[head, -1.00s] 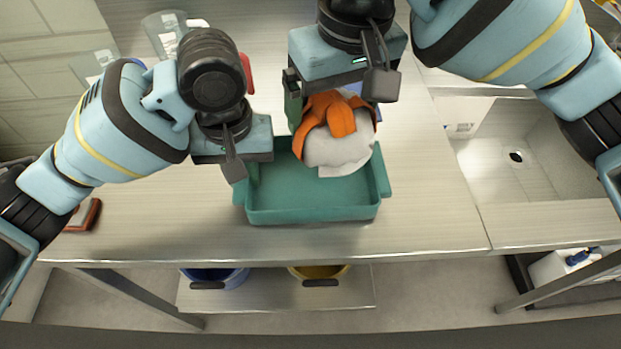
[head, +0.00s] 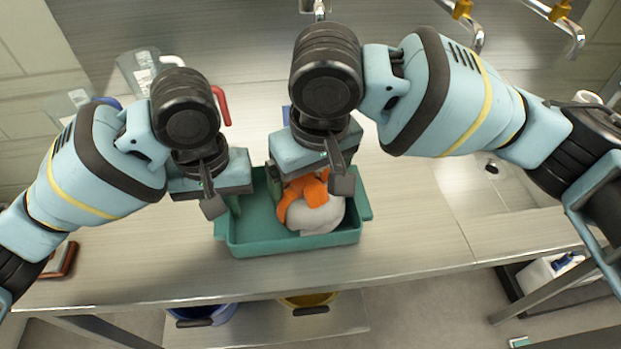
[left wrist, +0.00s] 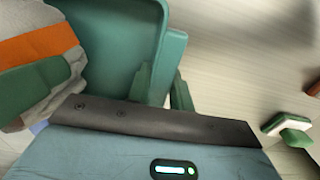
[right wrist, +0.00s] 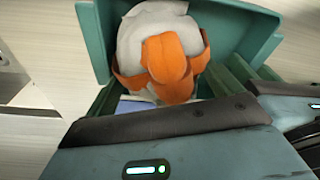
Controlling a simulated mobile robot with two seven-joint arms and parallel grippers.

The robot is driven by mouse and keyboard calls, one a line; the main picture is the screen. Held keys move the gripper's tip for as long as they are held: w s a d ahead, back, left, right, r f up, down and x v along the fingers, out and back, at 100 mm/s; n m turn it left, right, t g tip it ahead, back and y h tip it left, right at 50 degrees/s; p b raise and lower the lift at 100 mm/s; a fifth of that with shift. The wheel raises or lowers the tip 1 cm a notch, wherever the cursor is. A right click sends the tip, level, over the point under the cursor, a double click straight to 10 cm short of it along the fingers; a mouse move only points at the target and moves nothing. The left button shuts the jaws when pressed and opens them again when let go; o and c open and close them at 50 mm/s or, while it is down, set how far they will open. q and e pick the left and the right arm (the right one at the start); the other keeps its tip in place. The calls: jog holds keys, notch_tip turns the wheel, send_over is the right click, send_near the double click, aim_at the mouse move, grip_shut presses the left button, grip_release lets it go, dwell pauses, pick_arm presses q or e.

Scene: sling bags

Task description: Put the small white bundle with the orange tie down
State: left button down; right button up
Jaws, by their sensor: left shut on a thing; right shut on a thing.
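The small white bundle (head: 322,218) with its orange tie (head: 300,196) is inside the right half of the teal tray (head: 290,246). My right gripper (head: 295,190) is above the tray, shut on the bundle at its tie. The bundle and tie also show in the right wrist view (right wrist: 138,38). Whether the bundle rests on the tray floor I cannot tell. My left gripper (head: 230,206) is shut on the tray's left end. The left wrist view shows its green fingers at the tray wall (left wrist: 172,62), and the bundle (left wrist: 35,65) at the left.
The tray stands on a metal counter (head: 420,240). Clear labelled containers (head: 140,70) stand at the back left, and a red-brown item (head: 60,262) lies at the front left. A sink (head: 500,190) is at the right. Blue (head: 205,314) and yellow (head: 308,301) buckets sit below.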

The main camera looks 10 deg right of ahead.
jog(key=shift+f, duration=0.65)
jog(key=shift+f, duration=0.1)
jog(key=o, duration=0.9)
jog(key=r, duration=0.4)
jog(key=s+r, duration=0.1)
jog(key=r, duration=0.3)
jog(key=d+r, duration=0.1)
jog(key=r, duration=0.3)
jog(key=shift+s, duration=0.3)
pick_arm(q)
jog(key=c, duration=1.2)
grip_release()
pick_arm(e)
jog(key=shift+a, duration=0.1)
pick_arm(q)
jog(key=shift+o, duration=0.2)
